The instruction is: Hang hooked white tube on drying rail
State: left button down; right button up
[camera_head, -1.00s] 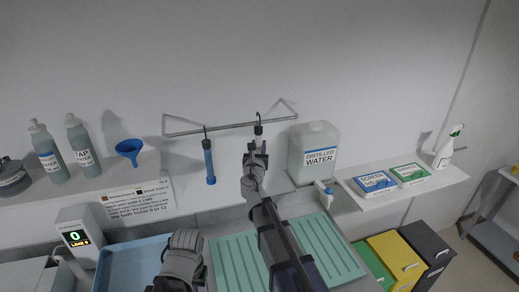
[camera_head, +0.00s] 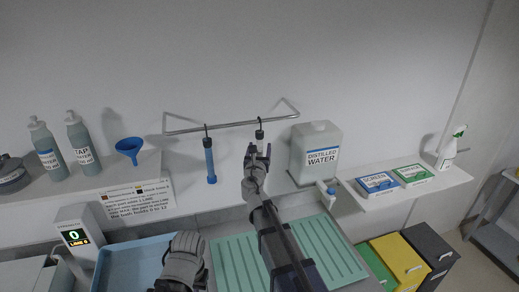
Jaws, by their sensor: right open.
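The drying rail (camera_head: 232,126) is a thin metal bar on the wall with a triangular bracket at each end. The hooked white tube (camera_head: 260,146) hangs at its right part, its dark hook at the bar and its dark collar just below. Only a short white stretch shows; my right gripper hides the lower part. My right gripper (camera_head: 257,154) is open, with its fingers around or just in front of the tube below the collar; I cannot tell whether they touch it. A blue tube (camera_head: 210,161) hangs from the rail to the left.
A distilled water jug (camera_head: 315,152) stands right of the tube. A blue funnel (camera_head: 129,147) and bottles (camera_head: 82,146) are on the left. Below are a blue tray (camera_head: 126,262) and a green ribbed mat (camera_head: 238,262). Boxes (camera_head: 377,183) sit on the right shelf.

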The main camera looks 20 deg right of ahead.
jog(key=shift+s, duration=0.1)
jog(key=v, duration=0.8)
jog(key=s+a+f+m+g+b, duration=0.1)
jog(key=s+f+m+g+b, duration=0.45)
jog(key=f+m, duration=0.6)
jog(key=s+a+f+m+g+b, duration=0.1)
jog(key=s+f+m+g+b, duration=0.45)
jog(key=f, duration=0.85)
jog(key=s+a+f+m+g+y+b, duration=0.2)
jog(key=s+a+f+m, duration=0.3)
jog(key=s, duration=0.4)
jog(key=s+a+f+m+g+y+b, duration=0.3)
jog(key=s+a+f+m, duration=0.3)
jog(key=s+f, duration=0.2)
jog(key=shift+s+a+f+g+b, duration=0.4)
jog(key=shift+g+b, duration=0.1)
jog(key=shift+b, duration=0.15)
jog(key=shift+w, duration=0.1)
jog(key=shift+c, duration=0.4)
